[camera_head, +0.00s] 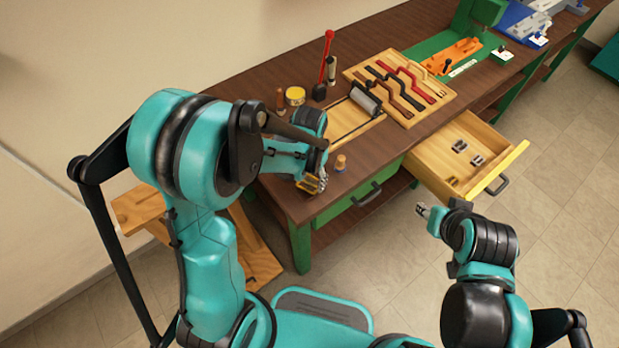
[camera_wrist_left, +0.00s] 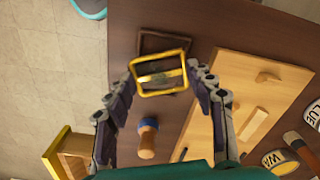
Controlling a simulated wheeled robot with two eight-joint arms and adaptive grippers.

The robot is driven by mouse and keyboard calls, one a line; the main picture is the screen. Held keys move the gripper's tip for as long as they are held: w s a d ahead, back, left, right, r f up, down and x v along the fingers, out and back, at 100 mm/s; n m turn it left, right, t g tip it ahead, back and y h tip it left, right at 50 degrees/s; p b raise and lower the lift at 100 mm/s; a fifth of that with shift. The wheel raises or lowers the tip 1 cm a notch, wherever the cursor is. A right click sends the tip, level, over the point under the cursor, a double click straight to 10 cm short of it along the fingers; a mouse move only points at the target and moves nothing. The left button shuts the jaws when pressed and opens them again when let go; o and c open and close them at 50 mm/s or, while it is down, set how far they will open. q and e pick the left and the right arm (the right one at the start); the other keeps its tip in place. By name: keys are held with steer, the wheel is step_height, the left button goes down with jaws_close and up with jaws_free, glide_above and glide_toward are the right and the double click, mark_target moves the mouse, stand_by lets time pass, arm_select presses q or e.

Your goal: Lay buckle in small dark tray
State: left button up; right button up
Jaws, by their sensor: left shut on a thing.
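My left gripper (camera_wrist_left: 163,80) is shut on a gold rectangular buckle (camera_wrist_left: 160,72) with a centre bar. The fingers grip it at its two sides. A small dark tray (camera_wrist_left: 168,36) lies on the bench just beyond the buckle in the left wrist view. The buckle covers its near part, and I cannot tell the height between them. In the head view the left gripper (camera_head: 313,184) holds the yellow buckle (camera_head: 306,186) over the bench's near-left end. The tray is not discernible there. My right gripper (camera_head: 424,210) hangs in front of the drawer, away from the bench; its jaws are too small to read.
An open drawer (camera_head: 437,163) holds several buckles and juts from the bench. A wooden-handled tool (camera_wrist_left: 148,137) stands close to the left gripper. A light wooden board (camera_wrist_left: 250,95) lies to the right. Jars, a red-handled tool (camera_head: 327,57) and a strap board (camera_head: 403,84) stand farther back.

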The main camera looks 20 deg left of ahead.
mark_target(309, 183)
arm_select(q)
steer(key=shift+f, duration=0.3)
steer(key=o, duration=1.5)
steer(key=shift+r, duration=0.1)
steer(key=shift+c, duration=0.2)
step_height(309, 183, up, 12)
steer(key=s+a+n+t+b, duration=0.1)
steer(key=s+a+t, duration=0.1)
steer(key=s, duration=0.3)
steer(key=s+a+r+n+t+b, duration=0.1)
steer(key=s+a+n+t+b, duration=0.1)
steer(key=s+t, duration=0.3)
steer(key=shift+s+a+r, duration=0.15)
steer(key=shift+a, duration=0.2)
